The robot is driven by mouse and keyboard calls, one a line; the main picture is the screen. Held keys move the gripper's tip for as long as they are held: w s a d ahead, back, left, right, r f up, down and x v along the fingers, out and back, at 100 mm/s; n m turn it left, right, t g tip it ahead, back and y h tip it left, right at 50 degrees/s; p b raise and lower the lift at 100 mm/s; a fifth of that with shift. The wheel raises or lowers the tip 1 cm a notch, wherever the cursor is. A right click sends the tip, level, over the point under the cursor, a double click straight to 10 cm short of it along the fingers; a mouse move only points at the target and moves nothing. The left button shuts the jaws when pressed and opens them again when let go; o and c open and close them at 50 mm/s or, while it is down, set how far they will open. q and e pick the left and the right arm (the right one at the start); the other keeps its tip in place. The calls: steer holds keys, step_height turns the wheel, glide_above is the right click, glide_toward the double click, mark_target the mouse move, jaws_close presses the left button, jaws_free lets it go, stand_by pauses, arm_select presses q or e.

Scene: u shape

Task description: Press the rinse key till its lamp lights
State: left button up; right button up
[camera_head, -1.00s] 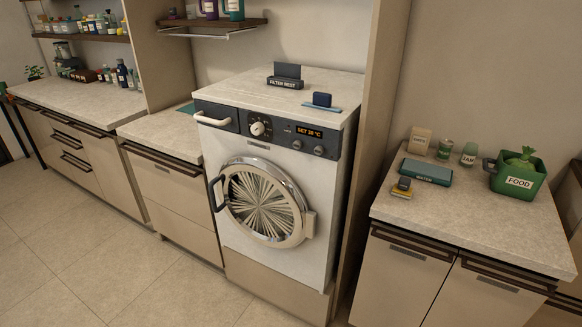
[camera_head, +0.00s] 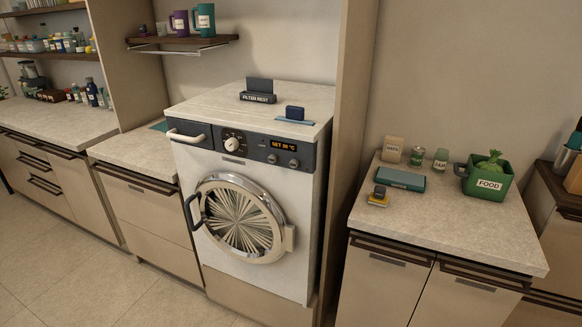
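A white front-loading washing machine (camera_head: 248,190) stands in an alcove in the middle of the view. Its dark control panel (camera_head: 245,147) has a white dial (camera_head: 232,145), a lit orange display (camera_head: 286,144) and two small round knobs or keys (camera_head: 282,160) below the display. I cannot tell which of these is the rinse key, and I see no lit lamp besides the display. The round door (camera_head: 240,219) is closed, with a dark handle at its left. Neither of my grippers is in view.
A dark sign block (camera_head: 258,97) and a small blue item (camera_head: 295,113) sit on the machine's top. The right counter (camera_head: 430,232) holds a teal box (camera_head: 400,179), a green FOOD bin (camera_head: 487,183) and small jars. Floor (camera_head: 90,280) is clear at lower left.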

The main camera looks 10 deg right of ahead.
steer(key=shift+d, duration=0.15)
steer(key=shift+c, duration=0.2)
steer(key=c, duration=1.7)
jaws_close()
